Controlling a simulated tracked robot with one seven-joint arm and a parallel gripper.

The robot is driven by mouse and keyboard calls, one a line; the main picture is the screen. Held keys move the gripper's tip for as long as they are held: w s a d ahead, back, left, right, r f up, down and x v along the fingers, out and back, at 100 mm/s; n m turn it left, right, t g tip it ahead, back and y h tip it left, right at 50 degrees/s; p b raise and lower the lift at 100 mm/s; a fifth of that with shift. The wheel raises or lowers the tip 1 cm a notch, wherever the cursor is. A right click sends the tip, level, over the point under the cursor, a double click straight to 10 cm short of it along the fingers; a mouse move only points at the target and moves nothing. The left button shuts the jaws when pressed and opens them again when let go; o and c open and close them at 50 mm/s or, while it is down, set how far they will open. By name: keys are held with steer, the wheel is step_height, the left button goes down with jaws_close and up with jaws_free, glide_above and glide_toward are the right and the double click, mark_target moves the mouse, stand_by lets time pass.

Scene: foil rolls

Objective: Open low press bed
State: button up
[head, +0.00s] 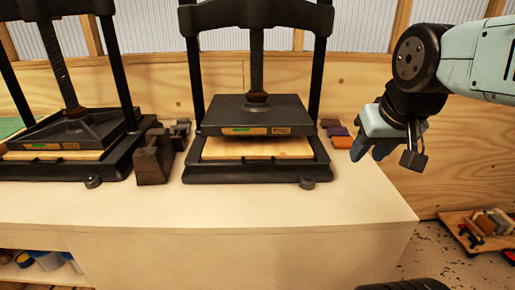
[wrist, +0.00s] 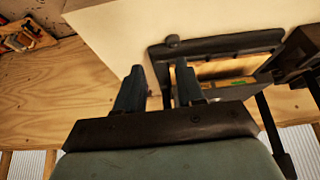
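Two black screw presses stand on the pale bench. The middle press has its platen (head: 262,115) raised a little above a bed (head: 257,174) with a wooden board (head: 257,148) on it; a gap shows between them. The left press has its platen (head: 75,135) down close to its wooden board (head: 52,155). I cannot tell which bed is the low one. My gripper (head: 372,154) hangs to the right of the middle press, apart from it and above the bench. In the wrist view, my gripper (wrist: 159,72) is open and empty, with one press bed (wrist: 215,45) beyond its fingers.
Dark metal blocks (head: 153,158) stand between the presses. Small coloured blocks (head: 340,135) lie right of the middle press. The bench top (head: 230,212) is clear in front and ends at the right. A wooden tray (head: 455,222) of items lies beyond, lower down.

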steer(key=shift+w+a, duration=0.1)
steer(key=shift+w, duration=0.15)
steer(key=n+g, duration=0.3)
steer(key=n, duration=1.4)
glide_above(258, 163)
steer(key=s, duration=0.3)
steer(key=s+x, duration=0.1)
steer(key=x, duration=0.3)
steer(key=shift+n+g, duration=0.3)
steer(key=w+f, duration=0.1)
steer(key=f, duration=0.3)
steer(key=w+f, duration=0.1)
steer(key=f, duration=0.4)
steer(key=w+f, duration=0.1)
steer(key=f, duration=0.4)
jaws_close()
